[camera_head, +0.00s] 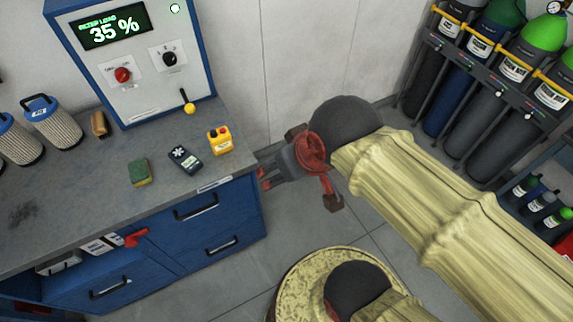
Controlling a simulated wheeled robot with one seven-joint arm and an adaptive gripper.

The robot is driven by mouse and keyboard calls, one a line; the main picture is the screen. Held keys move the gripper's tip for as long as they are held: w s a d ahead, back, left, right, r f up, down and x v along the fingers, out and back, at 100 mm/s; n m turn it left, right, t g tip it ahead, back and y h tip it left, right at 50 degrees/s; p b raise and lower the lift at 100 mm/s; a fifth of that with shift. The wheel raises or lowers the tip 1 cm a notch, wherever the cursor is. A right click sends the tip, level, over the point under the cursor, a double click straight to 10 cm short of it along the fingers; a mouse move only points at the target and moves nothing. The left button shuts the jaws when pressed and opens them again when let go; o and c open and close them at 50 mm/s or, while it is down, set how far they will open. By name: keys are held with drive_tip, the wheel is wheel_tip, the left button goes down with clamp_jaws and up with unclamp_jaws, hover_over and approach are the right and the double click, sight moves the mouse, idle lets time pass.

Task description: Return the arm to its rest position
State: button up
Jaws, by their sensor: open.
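My arm comes in from the right in a yellowish cloth sleeve. My gripper (295,186) is at its end, past a dark round wrist joint and a red hub. It is in the air beside the right end of the blue workbench (222,212), over the grey floor. Its dark fingertips are spread apart, with nothing between them. One finger points toward the bench's drawer side and the other points down. I cannot tell whether the finger by the bench touches it.
The bench carries a control panel (135,55) reading 35 %, a yellow box (220,144), a dark handheld device (185,160), a sponge (139,173) and filter cartridges (52,125). A lower drawer (100,278) stands out. Gas cylinders (480,80) line the right wall.

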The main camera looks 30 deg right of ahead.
wheel_tip(320, 180, down, 5)
drive_tip(key=b, duration=0.5)
drive_tip(key=shift+f, duration=0.1)
idle(0.7)
